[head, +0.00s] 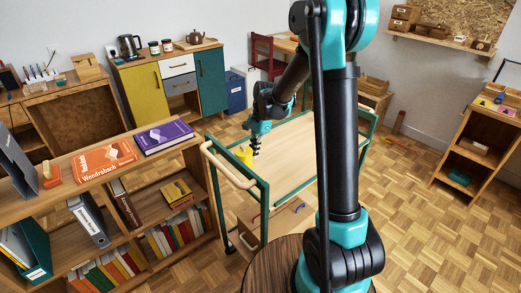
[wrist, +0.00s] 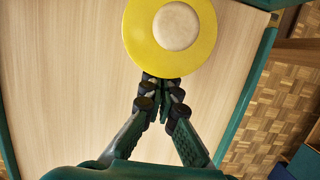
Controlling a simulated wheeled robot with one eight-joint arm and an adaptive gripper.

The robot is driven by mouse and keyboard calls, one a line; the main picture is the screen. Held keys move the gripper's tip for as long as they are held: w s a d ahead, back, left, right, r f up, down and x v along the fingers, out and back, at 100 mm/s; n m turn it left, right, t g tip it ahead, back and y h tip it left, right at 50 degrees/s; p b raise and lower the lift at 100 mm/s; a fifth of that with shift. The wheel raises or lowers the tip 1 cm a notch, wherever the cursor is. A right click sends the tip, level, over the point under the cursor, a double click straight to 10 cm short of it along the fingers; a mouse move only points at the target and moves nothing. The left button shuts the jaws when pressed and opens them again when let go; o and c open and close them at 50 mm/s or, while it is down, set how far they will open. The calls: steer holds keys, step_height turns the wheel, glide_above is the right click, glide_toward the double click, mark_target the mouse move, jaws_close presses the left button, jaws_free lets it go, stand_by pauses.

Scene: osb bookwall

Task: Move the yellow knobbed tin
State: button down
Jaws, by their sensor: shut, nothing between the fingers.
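The yellow knobbed tin (head: 246,155) stands on the wooden top of a teal-framed trolley (head: 295,160), near its left end. In the wrist view I see the tin from above as a yellow disc (wrist: 137,30) with a round cream knob (wrist: 177,26). My gripper (head: 256,152) is just to the right of the tin in the head view. In the wrist view my gripper (wrist: 161,82) has its fingers drawn together, empty, with the tips at the tin's near edge. I cannot tell whether they touch it. The tin's top edge is cut off in the wrist view.
The trolley top is otherwise bare where visible. A bookshelf (head: 150,178) with an orange book (head: 104,158) and a purple book (head: 164,137) on top stands close at left. A round dark wooden top (head: 272,265) is in front.

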stand_by(0.3)
steer(key=w+d, duration=0.2)
steer(key=d, duration=0.1)
steer(key=shift+w+d+r, duration=0.3)
steer(key=shift+r, duration=0.1)
steer(key=v, duration=0.9)
steer(key=s+d+f+n+t, duration=0.2)
steer(key=s+d+f+n, duration=0.1)
steer(key=s, duration=0.5)
steer(key=s+d+f+n+t+h, duration=0.1)
steer(key=s+d+n, duration=0.3)
steer(key=s, duration=0.4)
steer(key=s+d+f+n+t+h, duration=0.1)
steer(key=s+d+f+n+t, duration=0.1)
steer(key=s, duration=0.7)
step_height(320, 180, down, 3)
steer(key=d+n, duration=0.1)
steer(key=d, duration=0.2)
steer(key=shift+n+t, duration=0.4)
steer(key=shift+r, duration=0.15)
